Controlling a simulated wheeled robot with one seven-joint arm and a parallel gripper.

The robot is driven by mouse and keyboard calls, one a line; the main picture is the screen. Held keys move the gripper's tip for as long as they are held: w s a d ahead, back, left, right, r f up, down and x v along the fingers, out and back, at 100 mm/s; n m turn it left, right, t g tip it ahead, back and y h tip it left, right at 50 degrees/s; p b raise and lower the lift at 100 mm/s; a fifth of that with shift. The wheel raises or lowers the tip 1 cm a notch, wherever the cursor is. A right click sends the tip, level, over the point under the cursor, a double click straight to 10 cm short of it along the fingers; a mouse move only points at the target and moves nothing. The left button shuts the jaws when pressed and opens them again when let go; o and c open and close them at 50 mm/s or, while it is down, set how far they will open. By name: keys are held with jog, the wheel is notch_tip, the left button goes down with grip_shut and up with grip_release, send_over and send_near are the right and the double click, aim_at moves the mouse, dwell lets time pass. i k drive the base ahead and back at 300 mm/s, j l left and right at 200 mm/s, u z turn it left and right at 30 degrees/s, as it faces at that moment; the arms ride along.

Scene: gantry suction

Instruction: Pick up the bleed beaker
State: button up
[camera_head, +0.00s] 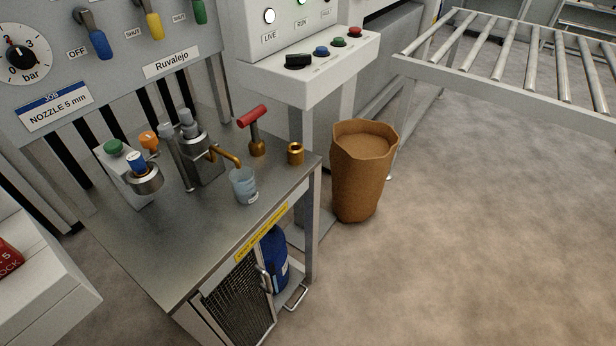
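The bleed beaker (243,186) is a small clear, bluish cup with a white label low on its side. It stands upright on the steel bench top (200,242), near the bench's right front edge. A bent copper spout (226,155) from the grey pump fitting ends just above or at its rim; I cannot tell if they touch. My gripper does not show in this view.
A brass fitting (295,153) and a red-handled valve (255,130) stand behind and right of the beaker. A metal cup (144,178) is to the left. A brown bin (362,172) stands right of the bench. The front bench top is clear.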

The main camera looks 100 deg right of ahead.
aim_at(244, 186)
jog(key=k+l+z, duration=0.1)
jog(key=z, duration=0.3)
jog(key=l+z, duration=0.2)
jog(key=z, duration=0.2)
jog(key=k+l+z, duration=0.1)
jog(key=z, duration=0.3)
jog(key=l+u, duration=0.1)
jog(key=l, duration=0.3)
jog(key=k+l+u, duration=0.15)
jog(key=l, duration=0.2)
jog(key=l+u, duration=0.1)
jog(key=l, duration=0.25)
